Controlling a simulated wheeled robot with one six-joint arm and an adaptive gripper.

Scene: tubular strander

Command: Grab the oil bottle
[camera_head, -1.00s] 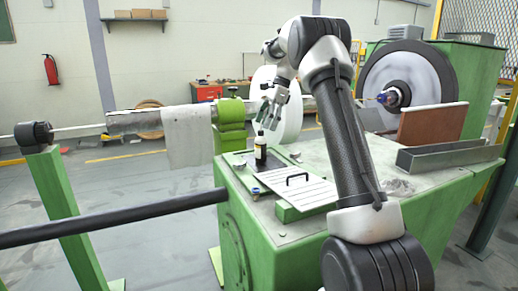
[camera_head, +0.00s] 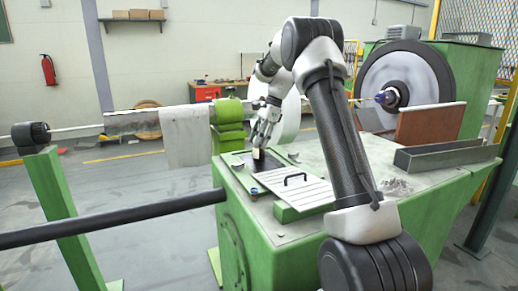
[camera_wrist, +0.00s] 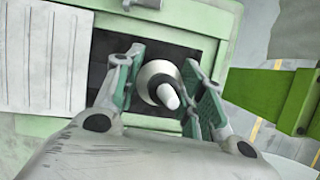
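The oil bottle (camera_head: 257,153) stands upright on the dark mat on top of the green machine housing; in the head view my gripper hides its upper part. In the wrist view I look down on the bottle (camera_wrist: 160,84), its white nozzle pointing toward me. My gripper (camera_head: 260,143) is lowered over it from above. In the wrist view its two green-padded fingers (camera_wrist: 158,88) stand on either side of the bottle. They are open, with a visible gap on the right side; on the left the finger is very close, and I cannot tell whether it touches.
A white slatted cover (camera_head: 306,194) with a black handle lies in front of the bottle. A small blue-topped item (camera_head: 254,193) sits near the housing edge. A grey metal channel (camera_head: 445,155) and a brown board (camera_head: 430,124) stand to the right. The green roller stand (camera_head: 228,125) is behind left.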

